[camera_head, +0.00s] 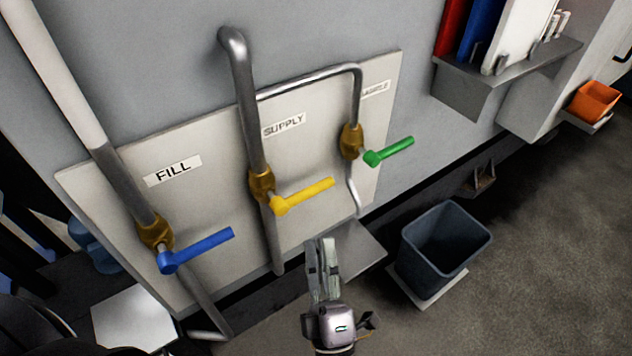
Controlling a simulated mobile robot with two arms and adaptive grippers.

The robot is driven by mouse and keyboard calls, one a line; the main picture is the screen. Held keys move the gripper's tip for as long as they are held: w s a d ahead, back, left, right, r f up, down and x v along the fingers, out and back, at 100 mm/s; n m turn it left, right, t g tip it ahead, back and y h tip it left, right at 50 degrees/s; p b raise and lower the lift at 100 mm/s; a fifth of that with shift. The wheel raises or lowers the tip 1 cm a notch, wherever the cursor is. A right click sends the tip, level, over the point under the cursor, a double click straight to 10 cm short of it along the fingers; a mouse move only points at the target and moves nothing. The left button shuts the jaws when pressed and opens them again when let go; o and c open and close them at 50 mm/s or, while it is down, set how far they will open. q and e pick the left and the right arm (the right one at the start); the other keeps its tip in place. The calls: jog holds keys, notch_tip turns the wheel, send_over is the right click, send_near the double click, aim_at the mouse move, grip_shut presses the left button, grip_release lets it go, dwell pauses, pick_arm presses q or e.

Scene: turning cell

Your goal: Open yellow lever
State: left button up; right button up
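The yellow lever (306,194) sticks out to the right, tilted slightly up, from a brass valve on the middle pipe, below the SUPPLY label (284,125). My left gripper (322,246) is below the yellow lever and a little to its right, fingers pointing up at the panel. It is apart from the lever and holds nothing. Its two fingers lie close together and look shut. My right gripper is not in view.
A blue lever (200,250) is at the lower left under the FILL label (172,170), and a green lever (389,151) is at the upper right. A dark bin (428,262) stands on the floor right of my gripper. A shelf (508,70) with binders is at upper right.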

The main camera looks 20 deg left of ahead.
aim_at(316, 185)
pick_arm(q)
jog(key=p+x, duration=0.2)
jog(key=x, duration=0.9)
jog(key=shift+w+p, duration=0.1)
jog(key=shift+p, duration=0.3)
jog(key=shift+c, duration=0.2)
grip_shut()
